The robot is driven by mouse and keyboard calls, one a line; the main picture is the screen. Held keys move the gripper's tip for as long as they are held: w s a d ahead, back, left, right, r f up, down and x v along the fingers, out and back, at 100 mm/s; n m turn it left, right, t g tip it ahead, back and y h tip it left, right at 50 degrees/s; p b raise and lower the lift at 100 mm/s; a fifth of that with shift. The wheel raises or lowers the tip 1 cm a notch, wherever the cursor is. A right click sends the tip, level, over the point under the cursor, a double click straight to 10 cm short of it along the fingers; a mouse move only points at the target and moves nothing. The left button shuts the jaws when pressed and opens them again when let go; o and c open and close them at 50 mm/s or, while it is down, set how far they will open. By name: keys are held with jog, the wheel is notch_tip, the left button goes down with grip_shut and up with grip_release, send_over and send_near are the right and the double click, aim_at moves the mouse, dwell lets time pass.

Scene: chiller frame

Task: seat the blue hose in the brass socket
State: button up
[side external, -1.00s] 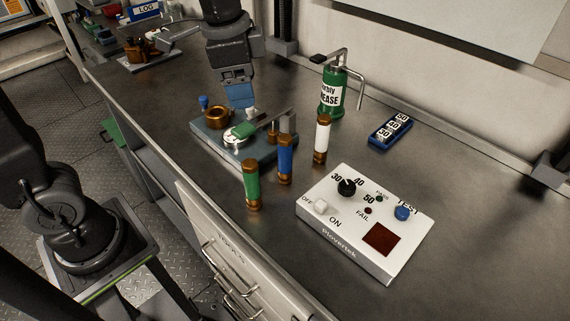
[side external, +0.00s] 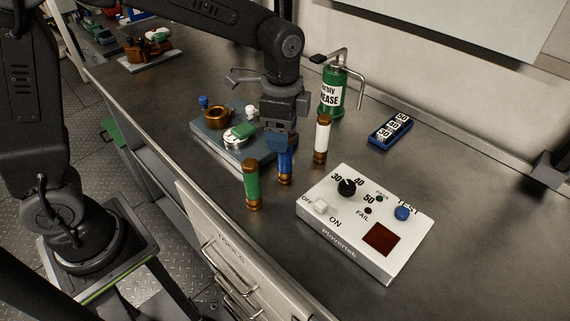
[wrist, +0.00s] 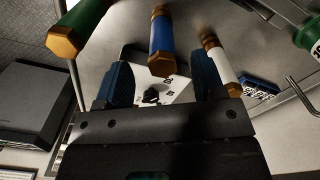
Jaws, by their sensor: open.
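The blue hose (side external: 285,166) has brass-coloured ends and stands upright on the bench, between a green hose and a white hose. My gripper (side external: 281,147) points down right at its upper part. In the wrist view, the open blue fingers (wrist: 163,82) are either side of the blue hose (wrist: 162,38), which appears apart from both; contact cannot be judged. The brass socket (side external: 217,117) appears as a ring on the blue-grey frame plate (side external: 208,141), left of my gripper, with no hose visible in it. My gripper hides part of the plate's right side.
The green hose (side external: 251,186) and white hose (side external: 321,140) stand close on either side. A white control box (side external: 335,218) lies in front right. A green grease can (side external: 331,92) and a blue number block (side external: 390,131) are behind. The right of the bench is clear.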

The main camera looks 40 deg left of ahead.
aim_at(285, 160)
notch_tip(285, 160, down, 5)
jog(key=shift+w+d+f, duration=0.15)
jog(key=c, duration=1.1)
